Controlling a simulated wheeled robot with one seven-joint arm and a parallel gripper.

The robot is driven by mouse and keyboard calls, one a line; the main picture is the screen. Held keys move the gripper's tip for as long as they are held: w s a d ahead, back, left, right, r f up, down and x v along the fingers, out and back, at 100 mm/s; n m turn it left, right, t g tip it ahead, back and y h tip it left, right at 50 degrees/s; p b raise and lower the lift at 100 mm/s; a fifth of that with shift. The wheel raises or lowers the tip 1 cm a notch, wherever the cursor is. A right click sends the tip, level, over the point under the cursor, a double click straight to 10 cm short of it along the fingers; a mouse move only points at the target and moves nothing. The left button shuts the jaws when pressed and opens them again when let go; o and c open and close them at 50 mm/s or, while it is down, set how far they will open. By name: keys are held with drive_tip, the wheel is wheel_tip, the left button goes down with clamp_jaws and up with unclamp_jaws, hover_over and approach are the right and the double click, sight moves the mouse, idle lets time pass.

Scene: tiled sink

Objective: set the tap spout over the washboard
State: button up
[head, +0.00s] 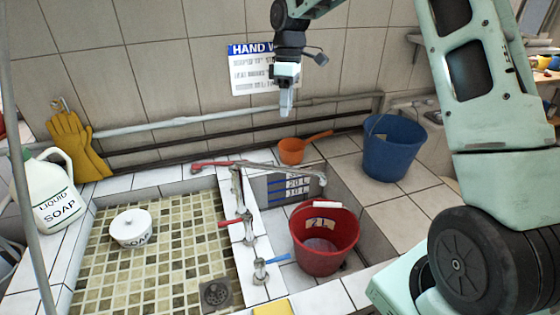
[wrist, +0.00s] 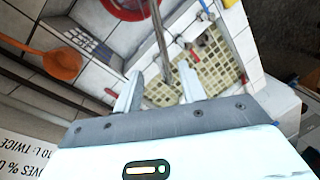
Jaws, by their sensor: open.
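The metal tap spout (head: 285,171) extends right from the tap column (head: 237,190), and its tip hangs over the right basin, beside the red bucket (head: 318,247). A red handle (head: 210,164) sits at the left end of the spout's line. The spout also shows in the wrist view (wrist: 158,38), beyond my fingertips. My gripper (head: 286,108) is open and empty, pointing down, above and behind the spout and apart from it. Its two fingers show in the wrist view (wrist: 160,88). I cannot clearly make out a ridged washboard; the left basin has a mosaic-tiled floor (head: 100,270).
A white soap pot (head: 132,229) stands in the left basin, with a soap jug (head: 45,190) left of it. Red (head: 230,222) and blue (head: 277,259) tap levers sit on the divider. An orange dipper (head: 291,151) and blue bucket (head: 392,147) stand behind. Pipes line the wall.

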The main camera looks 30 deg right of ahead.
drive_tip(key=s+f+p, duration=0.1)
drive_tip(key=f, duration=0.4)
drive_tip(key=a+f+p, duration=0.1)
drive_tip(key=f+p, duration=0.1)
drive_tip(key=f, duration=0.4)
drive_tip(key=s+a+f+p, duration=0.1)
drive_tip(key=f+p, duration=0.1)
drive_tip(key=f, duration=0.3)
drive_tip(key=shift+s+a+f, duration=0.15)
drive_tip(key=shift+s+f, duration=0.1)
drive_tip(key=shift+s, duration=0.05)
drive_tip(key=shift+c, duration=0.3)
clamp_jaws()
